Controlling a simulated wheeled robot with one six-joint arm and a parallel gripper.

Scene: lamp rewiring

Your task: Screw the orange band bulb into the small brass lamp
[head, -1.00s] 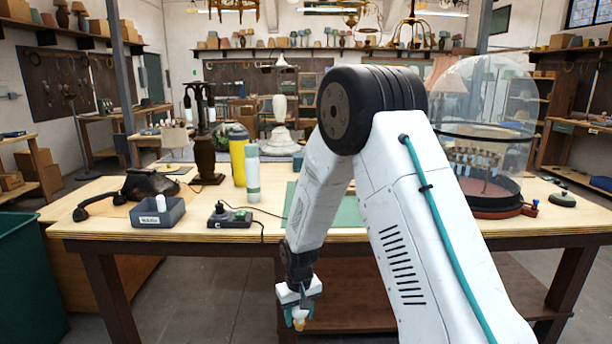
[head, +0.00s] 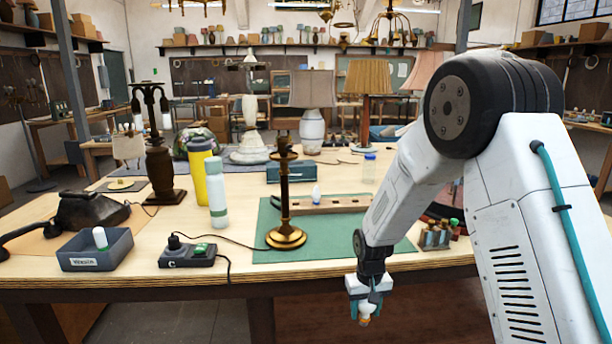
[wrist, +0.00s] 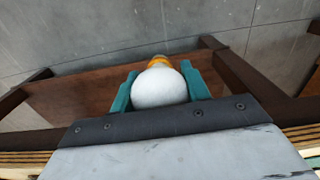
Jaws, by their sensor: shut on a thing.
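My gripper (head: 367,303) is shut on the orange band bulb (head: 365,318), low in front of the table's front edge. In the wrist view the bulb's white globe (wrist: 160,88) sits between the teal fingers, with its orange band (wrist: 160,60) at the far side. The small brass lamp (head: 285,205) stands upright on the green mat (head: 270,248), to the left of and beyond my gripper. No bulb shows on its top. The bulb is apart from the lamp.
On the table (head: 120,262) stand a grey bin (head: 95,250), a black switch box (head: 188,256) with a cable, a yellow bottle (head: 200,165), a pale bottle (head: 217,195) and a dark twin-arm lamp (head: 160,165). A wooden block (head: 335,204) lies behind the brass lamp.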

